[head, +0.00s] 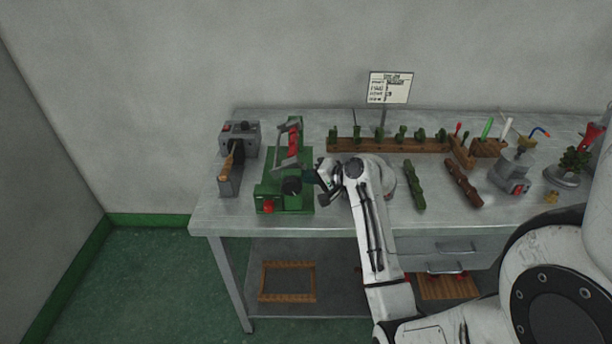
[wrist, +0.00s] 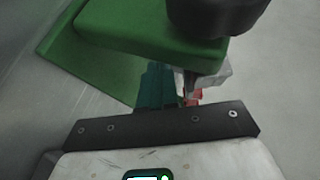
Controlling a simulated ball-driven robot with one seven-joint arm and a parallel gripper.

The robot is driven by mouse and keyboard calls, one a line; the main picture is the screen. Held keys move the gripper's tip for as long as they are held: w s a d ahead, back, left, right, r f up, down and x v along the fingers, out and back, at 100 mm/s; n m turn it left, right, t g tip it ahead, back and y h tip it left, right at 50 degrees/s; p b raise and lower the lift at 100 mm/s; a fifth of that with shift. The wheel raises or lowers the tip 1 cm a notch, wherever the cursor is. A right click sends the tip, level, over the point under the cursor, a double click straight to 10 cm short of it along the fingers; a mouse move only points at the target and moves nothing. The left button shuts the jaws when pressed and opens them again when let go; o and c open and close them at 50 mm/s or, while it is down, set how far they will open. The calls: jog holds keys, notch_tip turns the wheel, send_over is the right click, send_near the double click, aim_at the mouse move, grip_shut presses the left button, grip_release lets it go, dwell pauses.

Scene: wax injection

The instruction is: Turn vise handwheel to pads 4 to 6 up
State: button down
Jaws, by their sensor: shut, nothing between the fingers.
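The green vise (head: 268,188) stands on the left half of the metal workbench, with a red part and a grey arm at its upper end. Its dark round handwheel (head: 292,186) is near the front. In the wrist view, the dark handwheel (wrist: 215,12) is cut off by the top edge, above a green plate (wrist: 135,28) of the vise. My gripper (head: 310,181) is just right of the handwheel. It is shut and empty; its fingers (wrist: 168,85) show partly below the green plate. I cannot tell whether they touch the vise. The pad numbers cannot be read.
A grey machine (head: 240,137) with a wooden handle stands left of the vise. A red knob (head: 268,207) is at the vise's front. A wooden rack (head: 390,145) with small green pieces and a sign (head: 390,87) stand behind. A green piece (head: 414,185) lies right of my arm.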

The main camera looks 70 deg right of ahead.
jog(key=shift+a+f+t+b, duration=0.1)
jog(key=shift+f+t+b, duration=0.2)
jog(key=shift+b, duration=0.15)
jog(key=shift+w+t, duration=0.15)
jog(key=shift+t, duration=0.15)
jog(key=shift+m, duration=0.3)
jog(key=shift+r, duration=0.15)
